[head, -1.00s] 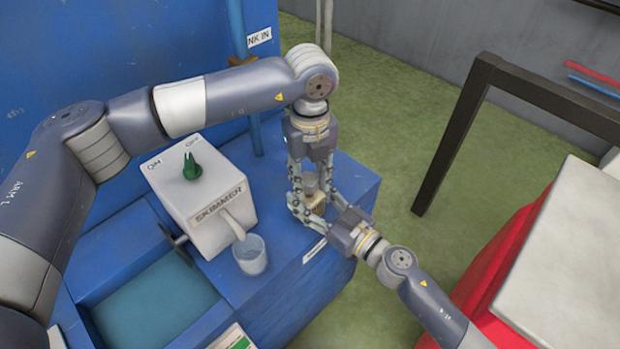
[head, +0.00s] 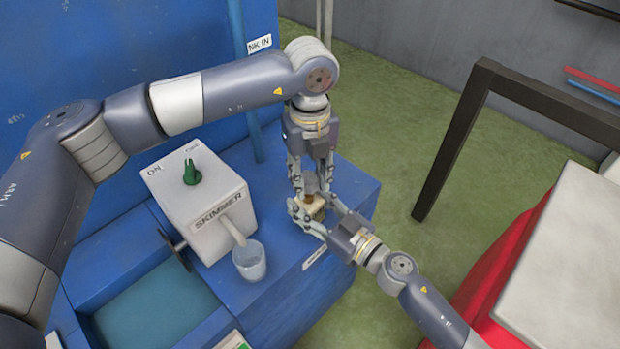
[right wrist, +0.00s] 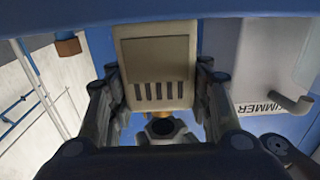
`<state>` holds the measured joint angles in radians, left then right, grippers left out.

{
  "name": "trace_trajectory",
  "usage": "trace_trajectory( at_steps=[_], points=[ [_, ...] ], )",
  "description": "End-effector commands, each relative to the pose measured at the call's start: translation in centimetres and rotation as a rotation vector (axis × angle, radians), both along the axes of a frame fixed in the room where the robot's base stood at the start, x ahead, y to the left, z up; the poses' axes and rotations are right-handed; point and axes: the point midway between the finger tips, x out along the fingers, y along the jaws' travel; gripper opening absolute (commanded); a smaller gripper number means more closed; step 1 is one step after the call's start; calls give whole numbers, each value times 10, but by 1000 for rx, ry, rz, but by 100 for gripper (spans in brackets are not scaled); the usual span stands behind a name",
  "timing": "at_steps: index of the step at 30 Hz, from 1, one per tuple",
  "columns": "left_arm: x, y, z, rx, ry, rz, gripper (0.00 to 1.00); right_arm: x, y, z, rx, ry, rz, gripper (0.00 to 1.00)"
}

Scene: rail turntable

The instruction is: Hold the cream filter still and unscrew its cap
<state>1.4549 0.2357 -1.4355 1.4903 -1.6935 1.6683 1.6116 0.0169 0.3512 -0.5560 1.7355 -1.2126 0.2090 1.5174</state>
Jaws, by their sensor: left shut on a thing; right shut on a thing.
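The cream filter (head: 316,207) stands on the blue deck near its right edge, mostly hidden by my grippers in the head view. In the right wrist view its slotted cream face (right wrist: 157,65) fills the middle between my fingers. My right gripper (head: 313,213) reaches in from the lower right and is shut on the filter's body. My left gripper (head: 310,184) comes down from above, shut on the brownish cap (head: 311,184) on top. The right wrist view shows a brassy neck and a dark lobed part below the slots; I cannot tell exactly which part that is.
A white skimmer box (head: 200,210) with a green knob (head: 191,172) stands left of the grippers. A clear cup (head: 249,261) is under its spout. A dark frame (head: 455,150) and a red-sided block (head: 510,265) are to the right, with green floor between.

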Motion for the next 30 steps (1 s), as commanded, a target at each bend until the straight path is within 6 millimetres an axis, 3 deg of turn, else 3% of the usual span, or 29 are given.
trace_trajectory(
  at_steps=[18, 26, 27, 30],
  points=[
    [0, 0, 37, 0, 1, 0, 4, 0, 0, 0, 0, 0, 0, 3],
    [0, 0, 39, 0, 1, 0, 4, 0, 0, 0, 0, 0, 0, 3],
    [0, 0, 39, 0, 1, 0, 4, 0, 0, 0, 0, 0, 0, 51],
    [0, 0, 39, 0, 1, 0, 4, 0, 0, 0, 0, 0, 0, 70]
  ],
)
